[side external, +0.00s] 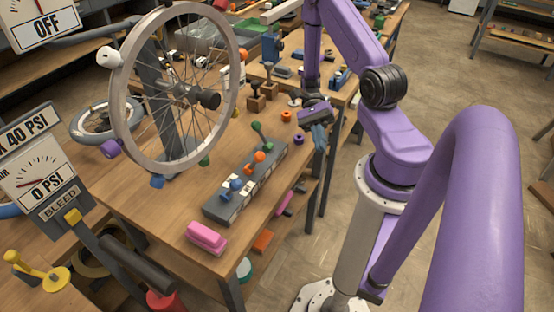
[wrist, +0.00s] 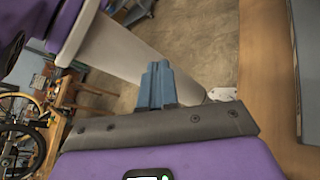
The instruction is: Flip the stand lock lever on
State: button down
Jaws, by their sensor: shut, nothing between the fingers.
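My gripper (side external: 319,138) hangs at the right edge of the wooden workbench in the side view, right of the lever bank and apart from it. Its blue-grey fingers (wrist: 158,84) are together and empty in the wrist view. The grey lever bank (side external: 226,212) lies on the bench. It carries a green lever (side external: 257,128), an orange lever (side external: 259,156) and a blue lever (side external: 236,184), with white labels too small to read. I cannot tell which lever is the stand lock. The wrist view shows floor beyond the fingers, not the bank.
A large spoked wheel (side external: 127,147) stands left of the bank. A pink block (side external: 206,237) lies near the bench's front edge. Small blocks and tools lie further back.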

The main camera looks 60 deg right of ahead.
notch_tip(320, 180, down, 6)
jog(key=s+a+m+t+y, duration=0.1)
jog(key=m+t+y, duration=0.4)
jog(key=m+t, duration=1.4)
jog(key=shift+s+a+m+y, duration=0.2)
jog(key=shift+m+y, duration=0.1)
jog(key=shift+m, duration=0.5)
send_near(255, 163)
jog(key=s+a+r, duration=0.1)
jog(key=s+a, duration=0.2)
jog(key=a, duration=0.1)
jog(key=shift+w+a+r, duration=0.2)
jog(key=shift+w+r, duration=0.15)
jog(key=shift+w, duration=0.2)
jog(key=shift+w+a+r, duration=0.2)
jog(key=shift+w+r, duration=0.15)
jog(key=shift+w, duration=0.15)
jog(key=shift+w+a+r, duration=0.1)
jog(key=shift+w+r, duration=0.25)
jog(key=shift+w, duration=0.4)
